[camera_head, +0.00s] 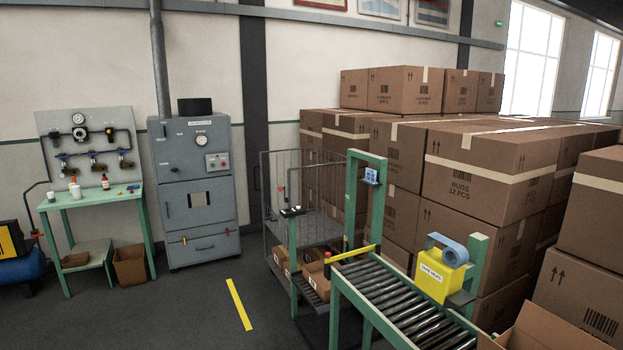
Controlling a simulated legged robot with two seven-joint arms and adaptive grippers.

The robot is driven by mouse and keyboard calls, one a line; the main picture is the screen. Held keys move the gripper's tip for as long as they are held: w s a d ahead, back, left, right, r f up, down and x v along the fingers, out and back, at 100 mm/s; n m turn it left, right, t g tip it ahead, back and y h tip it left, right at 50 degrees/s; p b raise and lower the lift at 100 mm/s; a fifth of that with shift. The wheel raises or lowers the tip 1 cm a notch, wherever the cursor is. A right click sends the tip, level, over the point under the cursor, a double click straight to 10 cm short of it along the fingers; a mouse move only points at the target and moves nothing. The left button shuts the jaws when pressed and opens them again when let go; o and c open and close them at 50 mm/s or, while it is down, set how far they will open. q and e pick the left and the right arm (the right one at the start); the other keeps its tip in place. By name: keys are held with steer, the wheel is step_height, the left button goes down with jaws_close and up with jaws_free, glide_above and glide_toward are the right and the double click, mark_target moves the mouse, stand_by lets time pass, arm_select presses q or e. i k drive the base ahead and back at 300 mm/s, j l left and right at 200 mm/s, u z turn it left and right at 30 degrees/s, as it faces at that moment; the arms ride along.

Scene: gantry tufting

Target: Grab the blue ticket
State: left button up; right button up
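I cannot clearly make out a blue ticket. A small blue item (372,176) with pale marks is on the tall green post beside the roller conveyor; it is too small to tell whether it is a ticket or a display. Neither of my grippers is in view.
A roller conveyor (385,297) with a yellow tape machine (440,275) stands at front right, before stacked cartons (478,183). A wire cage (279,200) stands behind it. A grey cabinet (196,234) and green bench (96,204) are at left.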

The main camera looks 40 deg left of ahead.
mark_target(371, 175)
steer(key=u, duration=1.15)
steer(key=z, duration=0.25)
steer(key=i+j+z, duration=0.2)
steer(key=i+z, duration=0.25)
steer(key=i+j+z, duration=0.2)
steer(key=z, duration=0.25)
steer(key=k+j, duration=0.05)
steer(key=j, duration=0.05)
